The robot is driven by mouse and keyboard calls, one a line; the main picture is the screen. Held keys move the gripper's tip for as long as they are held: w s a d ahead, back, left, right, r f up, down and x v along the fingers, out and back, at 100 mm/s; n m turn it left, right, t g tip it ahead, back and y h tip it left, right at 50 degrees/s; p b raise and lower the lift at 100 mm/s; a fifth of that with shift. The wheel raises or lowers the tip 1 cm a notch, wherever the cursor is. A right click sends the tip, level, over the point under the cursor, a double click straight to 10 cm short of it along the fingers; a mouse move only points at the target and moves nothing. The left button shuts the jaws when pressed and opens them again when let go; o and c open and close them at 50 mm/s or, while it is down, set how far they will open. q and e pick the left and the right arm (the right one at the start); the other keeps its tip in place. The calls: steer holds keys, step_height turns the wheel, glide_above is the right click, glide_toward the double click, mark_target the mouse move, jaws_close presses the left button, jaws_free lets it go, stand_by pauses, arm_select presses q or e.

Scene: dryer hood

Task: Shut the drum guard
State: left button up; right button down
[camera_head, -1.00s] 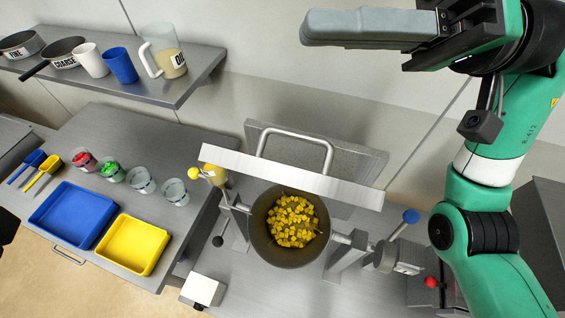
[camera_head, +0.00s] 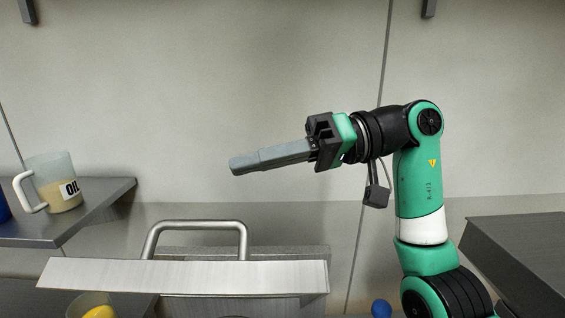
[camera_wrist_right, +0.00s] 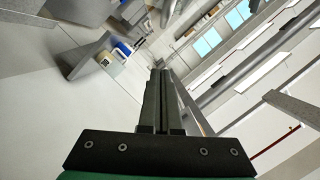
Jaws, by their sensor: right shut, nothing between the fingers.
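The drum guard (camera_head: 180,277), a pale metal panel, shows at the bottom of the head view with its edge towards me. A bar handle (camera_head: 198,226) rises behind that edge, with a grey plate behind it. The guard appears raised, as the drum is out of frame below. My right gripper (camera_head: 238,164) is shut and empty, pointing left in the air above the handle and apart from it. The right wrist view shows its closed fingers (camera_wrist_right: 160,85) with nothing between them. My left gripper is not in view.
A shelf (camera_head: 85,218) at left holds a jug (camera_head: 55,183) labelled OIL. A blue knob (camera_head: 381,308) and a yellow item (camera_head: 97,311) show at the bottom edge. A grey surface (camera_head: 525,255) stands at right.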

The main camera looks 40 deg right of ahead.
steer(key=a+f+b, duration=0.2)
steer(key=a+f, duration=0.1)
steer(key=a, duration=0.2)
steer(key=shift+s+f, duration=0.15)
steer(key=shift+s, duration=0.15)
steer(key=shift+s+a+f, duration=0.1)
